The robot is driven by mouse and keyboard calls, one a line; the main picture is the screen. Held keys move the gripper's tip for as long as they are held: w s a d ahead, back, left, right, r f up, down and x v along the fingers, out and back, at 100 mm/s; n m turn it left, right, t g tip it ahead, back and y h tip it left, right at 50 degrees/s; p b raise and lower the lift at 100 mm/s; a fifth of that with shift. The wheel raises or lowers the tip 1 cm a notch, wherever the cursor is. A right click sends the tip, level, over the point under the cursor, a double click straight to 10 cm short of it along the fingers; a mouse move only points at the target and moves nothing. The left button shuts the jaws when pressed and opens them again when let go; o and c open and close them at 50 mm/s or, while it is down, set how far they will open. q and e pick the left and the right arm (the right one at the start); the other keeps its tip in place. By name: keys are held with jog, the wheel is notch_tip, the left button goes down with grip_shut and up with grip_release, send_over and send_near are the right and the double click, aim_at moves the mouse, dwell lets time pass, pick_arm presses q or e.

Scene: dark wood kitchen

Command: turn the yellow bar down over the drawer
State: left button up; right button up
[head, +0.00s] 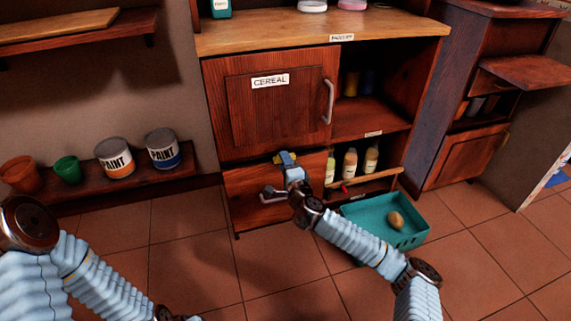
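The drawer (245,196) is a dark wood front under the CEREAL cupboard door, with a grey handle (272,192). It looks shut. A small patch of the yellow bar (280,159) shows at the drawer's top edge, right at my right gripper (288,161). The gripper and wrist cover most of the bar, so I cannot tell its angle. My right gripper reaches in from the lower right and is at or very near the bar. Its fingers are too small and hidden to tell if they are shut. My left arm is at the lower left, its gripper out of frame.
The CEREAL door (265,108) is closed above. Right of the drawer is an open shelf with bottles (350,164) behind a wooden rail (375,178). A teal crate (360,215) with a brown item stands on the floor. Paint cans (115,158) sit on a left shelf.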

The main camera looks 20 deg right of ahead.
grip_shut()
jog(key=shift+f+m, duration=0.1)
jog(key=shift+m, duration=0.2)
jog(key=shift+a+f+m+b, duration=0.15)
jog(key=shift+m+b, duration=0.4)
jog(key=shift+m, duration=2.35)
jog(key=shift+a+f+m+b, duration=0.2)
jog(key=shift+m+b, duration=0.4)
jog(key=shift+m, duration=2.3)
jog(key=shift+a+f+m+b, duration=0.15)
jog(key=shift+m+b, duration=0.4)
jog(key=shift+m, duration=2.35)
jog(key=shift+o, duration=0.9)
grip_release()
